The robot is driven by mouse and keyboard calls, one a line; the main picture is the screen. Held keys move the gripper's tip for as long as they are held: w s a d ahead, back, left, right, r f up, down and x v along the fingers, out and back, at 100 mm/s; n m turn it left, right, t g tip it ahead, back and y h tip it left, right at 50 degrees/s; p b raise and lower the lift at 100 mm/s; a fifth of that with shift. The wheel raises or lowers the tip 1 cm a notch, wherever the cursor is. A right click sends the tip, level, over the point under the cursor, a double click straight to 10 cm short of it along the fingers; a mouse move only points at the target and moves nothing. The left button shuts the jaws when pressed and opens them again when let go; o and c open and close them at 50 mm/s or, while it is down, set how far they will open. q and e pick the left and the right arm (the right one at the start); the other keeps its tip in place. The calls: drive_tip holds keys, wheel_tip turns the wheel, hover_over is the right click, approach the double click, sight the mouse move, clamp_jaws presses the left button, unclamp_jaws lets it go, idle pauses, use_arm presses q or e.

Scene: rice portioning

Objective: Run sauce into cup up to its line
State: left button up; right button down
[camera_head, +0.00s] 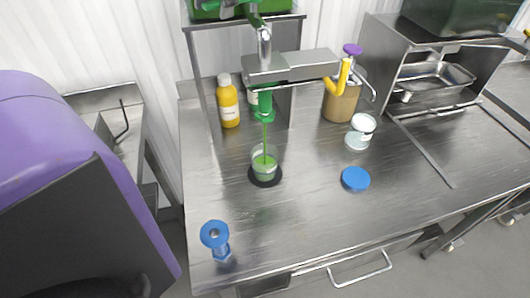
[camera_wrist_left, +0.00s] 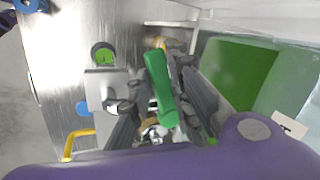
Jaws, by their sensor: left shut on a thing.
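A clear cup (camera_head: 264,163) stands upright on a round black mat (camera_head: 265,180), with green sauce in its lower part. I cannot make out the cup's line. In the left wrist view the cup's green contents (camera_wrist_left: 105,57) show inside the dark mat ring. My left gripper (camera_wrist_left: 165,100) has its dark fingers on either side of a green tap handle (camera_wrist_left: 160,82), shut on it. The left gripper is not clear in the head view. My right gripper is not in view.
A yellow bottle (camera_head: 228,103) stands behind the cup. A blue-topped tool (camera_head: 215,237) stands at front left. The front middle counter is clear.

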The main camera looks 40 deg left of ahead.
use_arm(q)
drive_tip(key=shift+a, duration=0.1)
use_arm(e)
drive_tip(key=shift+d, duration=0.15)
